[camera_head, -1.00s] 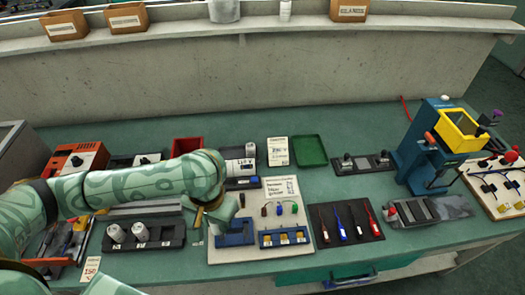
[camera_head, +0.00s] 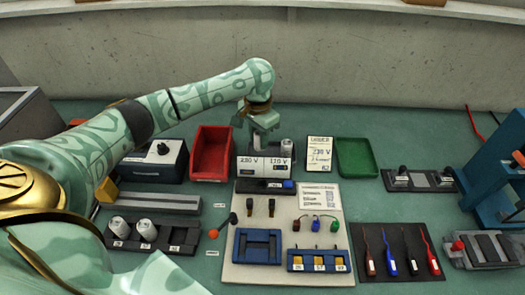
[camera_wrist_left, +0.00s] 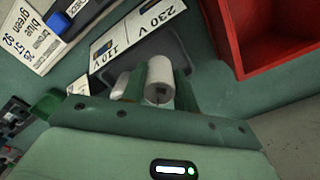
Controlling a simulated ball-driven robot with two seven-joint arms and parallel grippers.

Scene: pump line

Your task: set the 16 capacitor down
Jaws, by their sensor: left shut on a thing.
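My left gripper (camera_head: 262,134) points down over the tray with the 230 V (camera_head: 249,164) and 110 V (camera_head: 279,166) labels. In the left wrist view its fingers (camera_wrist_left: 159,93) are shut on a pale cylindrical capacitor (camera_wrist_left: 160,78), over the 230 V side of the dark tray (camera_wrist_left: 186,52). The number on it is not readable, and I cannot tell whether its base touches the tray. A second pale capacitor (camera_head: 287,147) stands on the 110 V side; it shows partly behind a finger in the left wrist view (camera_wrist_left: 122,84). My right gripper is not in view.
A red bin (camera_head: 211,153) stands left of the tray. A paper card (camera_head: 319,154) and a green tray (camera_head: 357,157) lie to the right. Two white capacitors (camera_head: 118,227) stand in a black rack (camera_head: 170,238) at front left. A pale board (camera_head: 240,269) with blue fixtures lies in front.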

